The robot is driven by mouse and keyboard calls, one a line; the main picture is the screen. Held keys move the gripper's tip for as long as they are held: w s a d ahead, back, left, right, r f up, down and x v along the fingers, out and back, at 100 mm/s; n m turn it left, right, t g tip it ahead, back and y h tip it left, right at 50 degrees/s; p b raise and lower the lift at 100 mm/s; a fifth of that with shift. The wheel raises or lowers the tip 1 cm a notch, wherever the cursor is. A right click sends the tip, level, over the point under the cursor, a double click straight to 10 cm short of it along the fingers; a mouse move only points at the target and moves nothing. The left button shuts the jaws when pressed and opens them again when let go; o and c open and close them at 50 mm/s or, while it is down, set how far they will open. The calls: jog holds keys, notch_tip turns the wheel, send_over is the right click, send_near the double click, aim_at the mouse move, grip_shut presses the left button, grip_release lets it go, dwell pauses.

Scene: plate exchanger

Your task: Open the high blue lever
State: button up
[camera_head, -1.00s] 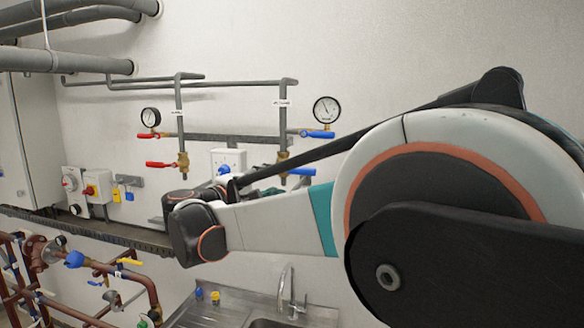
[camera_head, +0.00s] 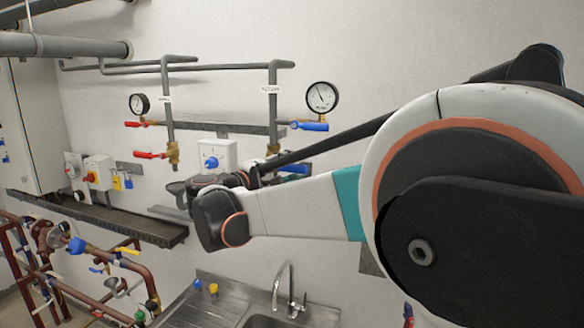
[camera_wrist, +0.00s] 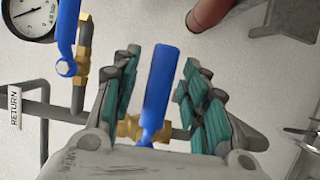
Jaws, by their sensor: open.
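Two blue levers are on the return pipe. The upper blue lever (camera_head: 309,125) sits under the right-hand gauge, and in the wrist view this lever (camera_wrist: 68,30) is left of my fingers, beside the gauge. The lower blue lever (camera_head: 296,168) is partly covered by my arm. In the wrist view the lower lever (camera_wrist: 161,85) lies between my fingers, on a brass valve (camera_wrist: 128,127). My gripper (camera_wrist: 160,72) is open around it, with room between the lever and the pads on both sides. In the head view my arm hides the fingers.
The right-hand gauge (camera_head: 322,97) is close to the upper lever. Red levers (camera_head: 150,155) are on the left pipe. A white box with a blue knob (camera_head: 213,158) is between the pipes. A sink tap (camera_head: 284,287) stands below, and copper pipes (camera_head: 75,280) are at lower left.

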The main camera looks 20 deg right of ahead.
grip_shut()
jog(key=shift+f, duration=0.1)
jog(key=shift+f+m+y+b, duration=0.3)
jog(key=shift+f+m+b, duration=0.45)
jog(key=shift+m, duration=0.25)
jog(key=w+a+f+m+y+b, duration=0.2)
jog(key=a+f+m+y+b, duration=0.1)
jog(key=f+m, duration=0.3)
jog(key=shift+w+a+m+y+b, duration=0.45)
jog(key=shift+m+y, duration=0.45)
jog(key=shift+m, duration=0.3)
jog(key=shift+a, duration=0.1)
